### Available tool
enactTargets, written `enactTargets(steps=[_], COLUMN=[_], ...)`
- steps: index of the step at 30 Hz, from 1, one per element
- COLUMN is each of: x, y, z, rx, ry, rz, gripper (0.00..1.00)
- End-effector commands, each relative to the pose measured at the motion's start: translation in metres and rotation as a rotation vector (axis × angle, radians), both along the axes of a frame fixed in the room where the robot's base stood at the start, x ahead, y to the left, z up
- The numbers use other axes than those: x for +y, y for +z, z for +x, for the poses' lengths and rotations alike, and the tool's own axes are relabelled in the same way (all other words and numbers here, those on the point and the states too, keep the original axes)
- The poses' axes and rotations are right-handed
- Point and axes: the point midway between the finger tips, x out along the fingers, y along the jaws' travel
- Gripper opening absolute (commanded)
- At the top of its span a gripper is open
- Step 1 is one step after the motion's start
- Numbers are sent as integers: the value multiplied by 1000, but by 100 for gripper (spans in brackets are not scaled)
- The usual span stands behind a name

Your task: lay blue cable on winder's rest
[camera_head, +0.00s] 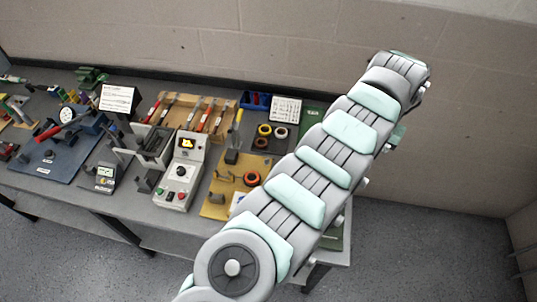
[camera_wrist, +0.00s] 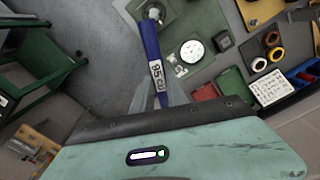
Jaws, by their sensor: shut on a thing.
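My gripper (camera_wrist: 157,92) shows in the wrist view with its two grey fingers shut on a blue, bar-like piece, which I take to be the blue cable (camera_wrist: 151,43). A white label with dark print is on it, and its far end lies near a pale metal part. In the wrist view a green board (camera_wrist: 201,19) lies beyond the fingers and carries a white disc (camera_wrist: 192,51). I cannot tell which part is the winder's rest. In the head view my arm hides much of the bench's right end, and the fingers and cable cannot be made out there.
A grey control box (camera_head: 181,172) and a yellow board (camera_head: 218,205) stand mid-bench. Dark and yellow rings, a blue bin (camera_head: 255,100) and a tool rack (camera_head: 176,128) are behind. In the wrist view, a green frame (camera_wrist: 38,75) stands left, with open floor beside it.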

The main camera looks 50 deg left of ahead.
Motion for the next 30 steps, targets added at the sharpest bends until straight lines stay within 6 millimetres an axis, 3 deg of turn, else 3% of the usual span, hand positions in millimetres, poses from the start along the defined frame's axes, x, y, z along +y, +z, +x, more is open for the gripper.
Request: enactTargets(steps=[1,6,11,15,19,24,30], x=[31,123,201,261,305,340,355], y=[-4,-30,-56,-81,-101,-122,-133], z=[-9,-44,-92,-146,-198,-254,-282], rx=[4,3,-1,-1,-3,-1,-1], ry=[36,134,223,298,356,409,433], rz=[-3,-3,-2,-2,0,1,1], gripper=[0,0,0,0,0,0,0])
